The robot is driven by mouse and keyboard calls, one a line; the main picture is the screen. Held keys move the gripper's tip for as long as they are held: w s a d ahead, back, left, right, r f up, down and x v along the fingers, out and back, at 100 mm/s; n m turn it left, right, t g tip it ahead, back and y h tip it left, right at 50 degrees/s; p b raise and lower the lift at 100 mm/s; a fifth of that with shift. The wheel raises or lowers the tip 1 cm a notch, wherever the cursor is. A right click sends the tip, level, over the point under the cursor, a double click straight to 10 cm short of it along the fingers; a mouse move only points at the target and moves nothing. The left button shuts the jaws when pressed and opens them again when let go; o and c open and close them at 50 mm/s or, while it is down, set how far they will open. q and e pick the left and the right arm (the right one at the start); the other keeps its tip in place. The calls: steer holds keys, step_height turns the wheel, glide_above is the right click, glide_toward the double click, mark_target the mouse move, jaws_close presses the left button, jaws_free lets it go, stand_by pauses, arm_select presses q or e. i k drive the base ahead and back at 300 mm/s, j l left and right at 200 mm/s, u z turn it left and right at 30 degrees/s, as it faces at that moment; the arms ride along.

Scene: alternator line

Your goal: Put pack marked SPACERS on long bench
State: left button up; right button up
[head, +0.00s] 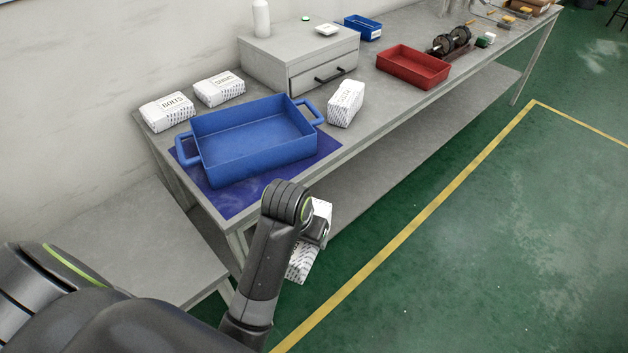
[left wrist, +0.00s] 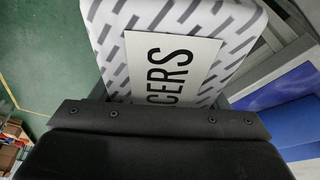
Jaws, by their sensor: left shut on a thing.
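The pack marked SPACERS is white with dark dashes; it shows in the head view (head: 301,265), partly hidden by my arm, and in the left wrist view (left wrist: 240,20). Its label there reads "CERS", the rest being covered. My left gripper (head: 314,232) is shut on this pack and holds it in front of the near end of the long bench (head: 380,112), beside its front edge and over the floor. The gripper's black jaw (left wrist: 160,118) crosses the label in the left wrist view. My right gripper is not in view.
On the bench stand a blue handled tray (head: 255,165) on a blue mat (head: 232,203), a BOLTS pack (head: 168,110), two other white packs (head: 219,88) (head: 345,103), a drawer unit (head: 300,55) and a red tray (head: 412,70). A lower grey table (head: 140,235) is at left.

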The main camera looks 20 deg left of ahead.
mark_target(374, 97)
steer(key=i+l+u, duration=0.1)
steer(key=i+l, duration=0.2)
steer(key=i+l+u, duration=0.15)
steer(key=i+l, duration=0.15)
steer(key=l, duration=0.15)
steer(key=i+l+u, duration=0.1)
steer(key=i+l, duration=0.2)
steer(key=l, duration=0.15)
steer(key=i+l+u, duration=0.1)
steer(key=i+l, duration=0.15)
steer(key=l, duration=0.2)
steer(key=i+l, duration=0.25)
steer(key=i, duration=0.15)
steer(key=i+l+u, duration=0.15)
steer(key=i, duration=0.2)
